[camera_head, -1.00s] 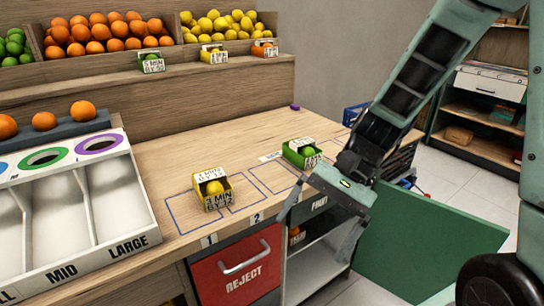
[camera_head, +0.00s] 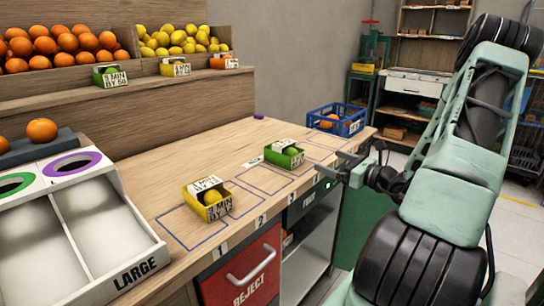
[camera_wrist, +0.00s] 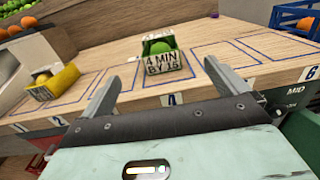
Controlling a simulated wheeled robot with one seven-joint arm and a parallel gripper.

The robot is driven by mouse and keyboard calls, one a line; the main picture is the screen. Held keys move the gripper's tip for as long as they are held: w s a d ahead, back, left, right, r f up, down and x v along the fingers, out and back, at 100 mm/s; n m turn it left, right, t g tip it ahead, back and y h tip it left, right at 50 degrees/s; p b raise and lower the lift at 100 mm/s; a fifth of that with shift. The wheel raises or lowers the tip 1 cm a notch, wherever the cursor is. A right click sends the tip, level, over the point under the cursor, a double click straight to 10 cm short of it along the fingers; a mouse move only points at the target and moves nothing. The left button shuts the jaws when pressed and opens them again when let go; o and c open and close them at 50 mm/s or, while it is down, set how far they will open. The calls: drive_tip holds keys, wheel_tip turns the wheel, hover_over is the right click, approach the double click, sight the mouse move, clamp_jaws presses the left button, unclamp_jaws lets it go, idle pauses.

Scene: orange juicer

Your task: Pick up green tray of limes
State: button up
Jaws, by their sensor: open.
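The green tray of limes (camera_head: 285,156) stands on the wooden counter in the head view, with a white label on it. In the wrist view the green tray (camera_wrist: 163,72) sits upright straight ahead, a lime (camera_wrist: 162,47) showing above a label that reads "4 MIN BY 15". My gripper (camera_head: 345,162) is at the counter's front edge, just right of the tray in the head view. In the wrist view my gripper (camera_wrist: 165,80) is open, its fingers spread to either side of the tray's line, with the tray beyond them and not touched.
A yellow tray (camera_head: 208,200) with a yellow fruit stands to the left. A blue crate (camera_head: 336,120) with oranges stands at the far right end. Blue outlined slots mark the counter. The red REJECT drawer (camera_head: 243,275) is below.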

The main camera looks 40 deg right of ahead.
approach(288, 144)
drive_tip(key=w, duration=0.4)
drive_tip(key=shift+w+a+f+p, duration=0.1)
drive_tip(key=shift+f+p, duration=0.2)
drive_tip(key=shift+f, duration=0.05)
drive_tip(key=shift+w+a+r, duration=0.1)
drive_tip(key=shift+w+a, duration=0.05)
drive_tip(key=shift+w, duration=1.2)
drive_tip(key=shift+w+a, duration=0.15)
drive_tip(key=shift+w, duration=1.25)
drive_tip(key=c, duration=1.2)
